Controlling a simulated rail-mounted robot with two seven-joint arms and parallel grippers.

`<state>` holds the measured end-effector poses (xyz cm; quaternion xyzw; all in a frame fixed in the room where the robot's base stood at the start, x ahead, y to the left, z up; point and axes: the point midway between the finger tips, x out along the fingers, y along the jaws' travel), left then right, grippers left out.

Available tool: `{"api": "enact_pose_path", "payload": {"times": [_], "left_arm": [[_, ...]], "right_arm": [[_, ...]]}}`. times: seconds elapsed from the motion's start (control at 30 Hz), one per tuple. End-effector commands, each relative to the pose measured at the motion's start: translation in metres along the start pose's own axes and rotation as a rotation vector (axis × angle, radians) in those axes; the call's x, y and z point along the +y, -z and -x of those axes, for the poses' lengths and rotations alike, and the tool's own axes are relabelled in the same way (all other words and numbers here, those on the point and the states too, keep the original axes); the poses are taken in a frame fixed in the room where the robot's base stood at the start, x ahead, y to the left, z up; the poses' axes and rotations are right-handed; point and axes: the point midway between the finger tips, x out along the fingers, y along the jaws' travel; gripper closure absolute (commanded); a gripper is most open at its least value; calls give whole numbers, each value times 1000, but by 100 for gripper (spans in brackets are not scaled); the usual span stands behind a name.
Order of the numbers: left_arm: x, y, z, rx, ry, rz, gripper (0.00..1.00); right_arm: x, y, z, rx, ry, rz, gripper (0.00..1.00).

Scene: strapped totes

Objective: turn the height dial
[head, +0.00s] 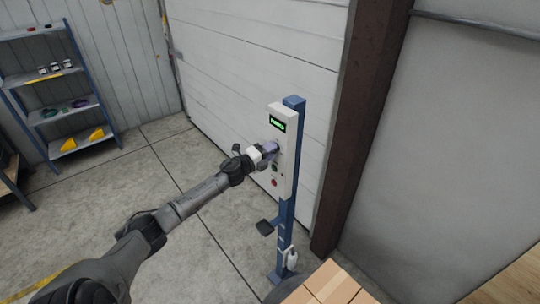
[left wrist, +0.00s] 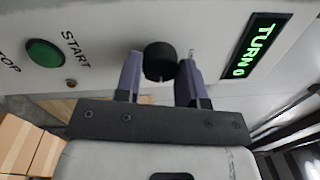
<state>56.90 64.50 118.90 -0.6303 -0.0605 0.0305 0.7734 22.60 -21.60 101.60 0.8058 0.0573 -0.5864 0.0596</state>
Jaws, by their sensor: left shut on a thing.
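The height dial (left wrist: 160,60) is a round black knob on the grey-white face of the control box (head: 287,150). My left gripper (head: 270,149) reaches the box from the left in the head view and hides the dial there. In the left wrist view the left gripper (left wrist: 160,66) has its two purple-grey fingers on either side of the dial, shut on it. The green-lit display (left wrist: 252,45) beside the dial reads "TURN 0". My right gripper is not in view.
A green START button (left wrist: 45,53) sits left of the dial in the wrist view; a red button (head: 274,183) is low on the box. The box is on a blue post (head: 286,225). Cardboard boxes (head: 330,287) stand lower right. A shelf (head: 55,85) is at far left.

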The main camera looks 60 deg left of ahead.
Motion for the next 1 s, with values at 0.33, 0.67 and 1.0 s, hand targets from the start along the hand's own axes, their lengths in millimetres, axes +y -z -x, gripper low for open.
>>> {"api": "enact_pose_path", "payload": {"times": [0.33, 0.67, 1.0], "left_arm": [[2, 0, 0, 17, 4, -293, 87], [1, 0, 0, 26, 7, -469, 87], [0, 0, 0, 30, 7, -532, 87]], "right_arm": [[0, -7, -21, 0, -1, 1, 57], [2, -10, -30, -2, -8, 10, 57], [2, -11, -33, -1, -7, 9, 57]]}}
